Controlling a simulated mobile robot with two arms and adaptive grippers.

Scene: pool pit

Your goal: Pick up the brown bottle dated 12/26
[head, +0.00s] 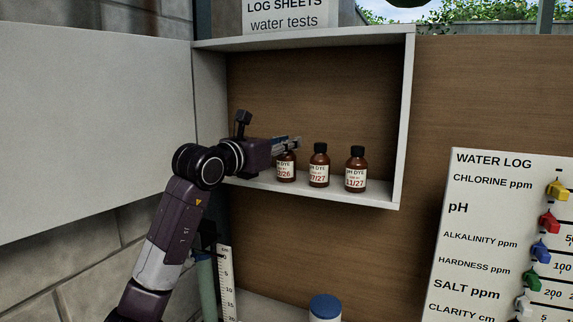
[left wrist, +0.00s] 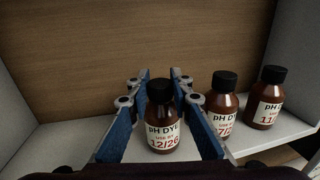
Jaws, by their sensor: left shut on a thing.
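The brown bottle dated 12/26 (head: 286,168) stands upright at the left of a row of three on the cabinet shelf (head: 330,196). Its label and black cap show in the left wrist view (left wrist: 162,120). My left gripper (head: 290,142) reaches in from the left and is shut on this bottle, a blue-padded finger on each side. In the head view the gripper covers the bottle's cap. The bottle dated 7/27 (head: 319,168) stands just to its right, close to the right finger. The bottle dated 11/27 (head: 356,170) stands farther right. My right gripper is not in view.
The open cabinet door (head: 95,120) stands to the left of my arm. The cabinet's right wall (head: 404,120) and top panel (head: 310,38) bound the space. The water log board (head: 500,240) is at the right. A blue-lidded container (head: 325,306) stands below.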

